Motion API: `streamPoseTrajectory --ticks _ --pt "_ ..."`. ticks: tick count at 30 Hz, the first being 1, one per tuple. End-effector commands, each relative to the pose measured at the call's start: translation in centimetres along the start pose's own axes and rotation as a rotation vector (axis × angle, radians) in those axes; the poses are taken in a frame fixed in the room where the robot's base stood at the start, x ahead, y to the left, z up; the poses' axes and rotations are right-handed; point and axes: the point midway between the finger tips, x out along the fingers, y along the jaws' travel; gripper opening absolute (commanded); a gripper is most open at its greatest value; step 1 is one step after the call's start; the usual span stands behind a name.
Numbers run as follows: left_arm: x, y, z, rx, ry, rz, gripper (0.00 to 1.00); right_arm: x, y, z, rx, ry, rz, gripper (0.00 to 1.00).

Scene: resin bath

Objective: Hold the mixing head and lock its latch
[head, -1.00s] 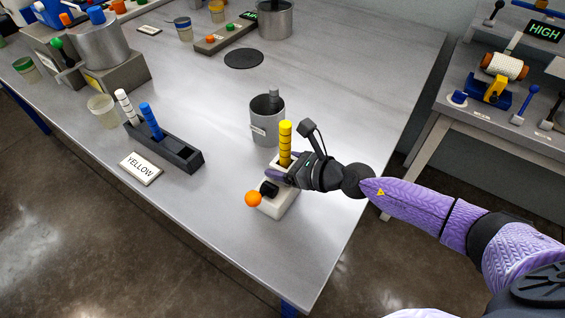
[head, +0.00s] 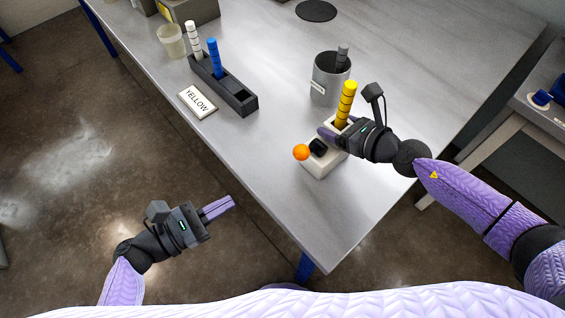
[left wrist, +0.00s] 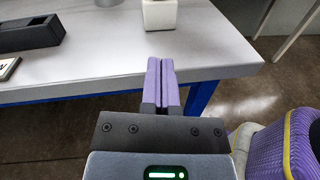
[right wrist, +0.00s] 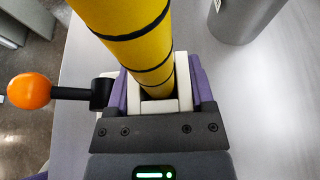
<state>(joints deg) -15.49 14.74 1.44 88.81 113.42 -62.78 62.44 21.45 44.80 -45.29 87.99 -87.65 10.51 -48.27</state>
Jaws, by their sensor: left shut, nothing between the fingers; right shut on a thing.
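The mixing head is a white block (head: 322,168) near the table's front right edge. A yellow banded stick (head: 347,98) stands in its top, tilted slightly. Its latch is a short black lever with an orange ball (head: 301,152), sticking out to the left. It also shows in the right wrist view (right wrist: 29,91). My right gripper (head: 334,134) is shut on the block's white upper walls, with purple fingers on both sides of them. My left gripper (head: 230,202) is shut and empty, off the table's front edge, below and left of the block. The left wrist view shows the block (left wrist: 160,15) beyond its fingertips.
A grey cup (head: 328,90) with a dark stick stands behind the block. A translucent cup (head: 171,41) is further back. The table between rack and block is clear.

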Motion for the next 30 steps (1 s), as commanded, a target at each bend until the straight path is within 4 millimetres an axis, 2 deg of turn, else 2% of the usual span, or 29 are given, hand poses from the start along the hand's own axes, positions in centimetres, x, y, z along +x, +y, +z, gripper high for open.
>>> streamPoseTrajectory --ticks 7,10,23,30 --pt "0.1 0.0 -0.1 0.001 0.003 0.001 0.00 0.0 0.0 0.0 0.001 0.000 0.000 0.00" --pt "1.1 0.0 -0.1 0.000 0.001 0.001 0.00 0.0 0.0 0.0 0.001 0.000 0.001 0.00" --pt "10.2 0.0 -0.1 0.002 0.002 0.000 0.00 0.0 0.0 0.0 0.000 0.000 0.000 0.00" --pt "12.5 0.0 2.2 0.003 0.005 0.000 0.00 0.0 0.0 0.0 0.000 0.000 0.000 0.00"
